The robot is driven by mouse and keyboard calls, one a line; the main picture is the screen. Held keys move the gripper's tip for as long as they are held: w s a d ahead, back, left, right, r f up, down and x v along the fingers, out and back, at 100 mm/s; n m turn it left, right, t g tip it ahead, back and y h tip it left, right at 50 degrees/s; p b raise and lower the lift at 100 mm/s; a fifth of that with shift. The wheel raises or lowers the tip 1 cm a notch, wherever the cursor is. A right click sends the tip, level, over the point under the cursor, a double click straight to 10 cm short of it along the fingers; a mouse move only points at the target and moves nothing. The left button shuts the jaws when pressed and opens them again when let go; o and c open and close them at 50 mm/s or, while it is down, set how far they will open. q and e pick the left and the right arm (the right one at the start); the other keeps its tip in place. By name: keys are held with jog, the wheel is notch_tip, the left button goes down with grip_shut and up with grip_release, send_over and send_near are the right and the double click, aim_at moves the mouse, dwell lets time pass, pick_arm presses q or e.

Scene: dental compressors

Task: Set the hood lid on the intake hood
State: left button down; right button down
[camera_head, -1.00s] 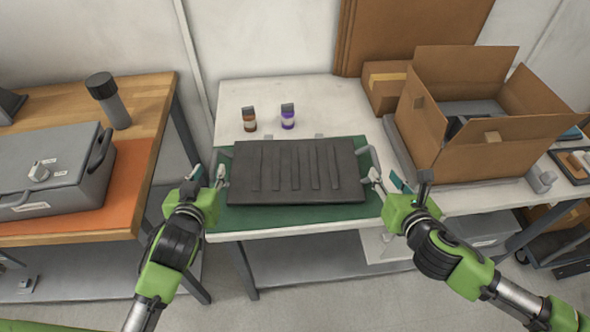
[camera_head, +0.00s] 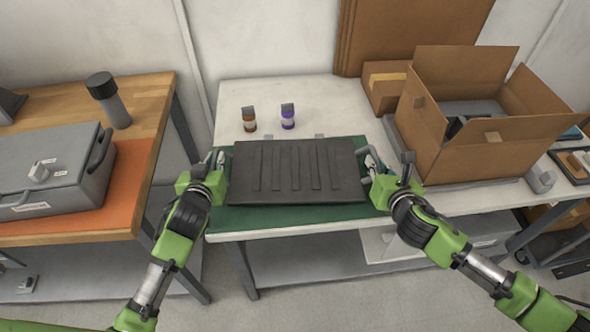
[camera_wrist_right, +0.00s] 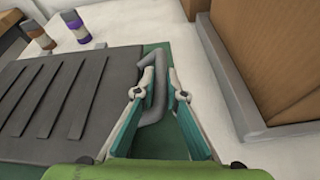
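A dark grey ribbed panel, seemingly the hood lid (camera_head: 297,171), lies flat on a green mat (camera_head: 290,213) on the white table; it also shows in the right wrist view (camera_wrist_right: 60,105). A grey bent handle (camera_wrist_right: 154,92) stands at its right side. My right gripper (camera_head: 372,162) is open at this handle; in the right wrist view its fingers (camera_wrist_right: 161,70) are apart, with the handle partly between them, close to the left finger. My left gripper (camera_head: 216,162) is at the panel's left handle; its fingers are too small to judge. I cannot make out a separate intake hood.
An open cardboard box (camera_head: 480,150) stands on the right. A grey case (camera_head: 60,172) lies on an orange mat on the left wooden table. Floor separates the tables.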

pick_arm(q)
jog(key=shift+w+r, duration=0.1)
jog(key=shift+r, duration=0.15)
pick_arm(e)
jog(key=shift+r, duration=0.2)
